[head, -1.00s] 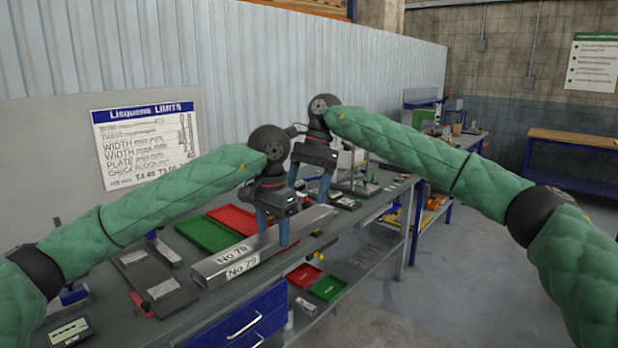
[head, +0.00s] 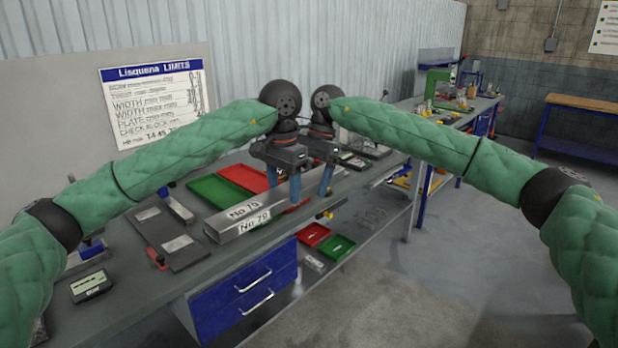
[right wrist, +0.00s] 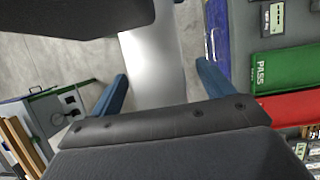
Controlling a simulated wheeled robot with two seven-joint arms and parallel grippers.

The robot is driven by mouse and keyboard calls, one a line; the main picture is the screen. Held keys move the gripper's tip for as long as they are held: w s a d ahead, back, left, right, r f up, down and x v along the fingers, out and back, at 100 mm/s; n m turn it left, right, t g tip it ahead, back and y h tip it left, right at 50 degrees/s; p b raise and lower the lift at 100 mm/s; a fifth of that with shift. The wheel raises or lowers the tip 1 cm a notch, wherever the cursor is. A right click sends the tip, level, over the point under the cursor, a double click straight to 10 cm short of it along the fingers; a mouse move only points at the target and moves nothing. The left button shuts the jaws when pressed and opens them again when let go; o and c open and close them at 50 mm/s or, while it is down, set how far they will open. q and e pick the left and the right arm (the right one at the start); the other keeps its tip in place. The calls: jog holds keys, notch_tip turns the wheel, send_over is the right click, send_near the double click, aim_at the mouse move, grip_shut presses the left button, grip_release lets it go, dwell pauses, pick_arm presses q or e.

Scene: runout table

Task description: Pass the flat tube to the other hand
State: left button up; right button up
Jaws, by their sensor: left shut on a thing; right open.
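The flat tube (head: 240,223) is a long grey metal bar with "No 79" labels on its near end. My left gripper (head: 282,192) is shut on it and holds it level above the bench. My right gripper (head: 312,184) is open at the tube's far end, close beside the left one. In the right wrist view the tube (right wrist: 155,62) lies between the spread blue fingers of the right gripper (right wrist: 162,80), with a gap on each side. The tube's far end is partly hidden by the grippers in the head view.
A green tray (head: 213,203) and a red tray (head: 243,176) lie on the bench behind the tube. Small red (head: 314,233) and green (head: 337,246) bins sit on the lower shelf. A flat dark plate fixture (head: 165,238) lies at left, near a small display device (head: 91,285).

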jog(key=c, duration=1.4)
pick_arm(q)
jog(key=o, duration=1.5)
jog(key=shift+c, duration=0.2)
pick_arm(e)
jog(key=shift+r, duration=0.1)
jog(key=shift+c, duration=0.2)
pick_arm(q)
jog(key=shift+r, duration=0.15)
